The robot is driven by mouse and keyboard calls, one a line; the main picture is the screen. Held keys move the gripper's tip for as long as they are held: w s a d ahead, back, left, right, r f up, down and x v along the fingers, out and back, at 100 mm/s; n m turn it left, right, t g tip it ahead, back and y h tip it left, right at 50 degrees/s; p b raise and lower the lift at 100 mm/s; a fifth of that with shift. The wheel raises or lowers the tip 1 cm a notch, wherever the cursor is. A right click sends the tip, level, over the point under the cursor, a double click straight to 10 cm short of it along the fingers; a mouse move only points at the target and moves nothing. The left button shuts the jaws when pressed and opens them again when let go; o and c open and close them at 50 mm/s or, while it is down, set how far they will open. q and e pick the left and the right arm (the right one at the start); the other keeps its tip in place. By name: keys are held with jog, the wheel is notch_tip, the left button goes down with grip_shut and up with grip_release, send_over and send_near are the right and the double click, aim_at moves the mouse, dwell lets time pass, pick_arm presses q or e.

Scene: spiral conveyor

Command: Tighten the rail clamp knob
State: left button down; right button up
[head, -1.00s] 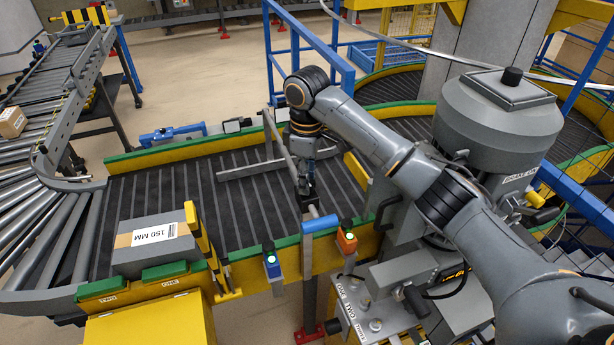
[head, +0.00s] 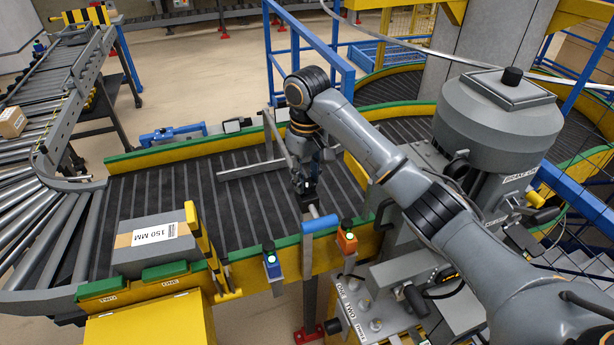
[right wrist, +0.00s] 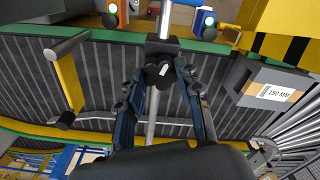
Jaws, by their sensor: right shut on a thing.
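My right gripper (head: 306,188) reaches down over the conveyor from the right and is shut on the rail clamp knob. In the right wrist view, the two dark blue fingers (right wrist: 160,78) close from both sides on the dark knob (right wrist: 157,76), which has a short white mark on its face. The knob sits against a black clamp block (right wrist: 163,47) on a light metal rail (right wrist: 151,125). In the head view, the rail (head: 314,212) runs under the gripper, and the fingers mostly hide the knob. My left gripper is not in view.
A grey carton labelled 150 MM (head: 153,245) stands on the belt at the left. Blue (head: 272,263) and orange (head: 347,240) sensors with green lights line the near edge. A grey motor housing (head: 500,115) stands close to my right arm. The belt (head: 160,195) is clear mid-left.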

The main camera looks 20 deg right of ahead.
aim_at(307, 182)
jog(key=shift+r, duration=0.1)
jog(key=o, duration=1.1)
jog(key=shift+o, duration=0.2)
notch_tip(307, 182, up, 12)
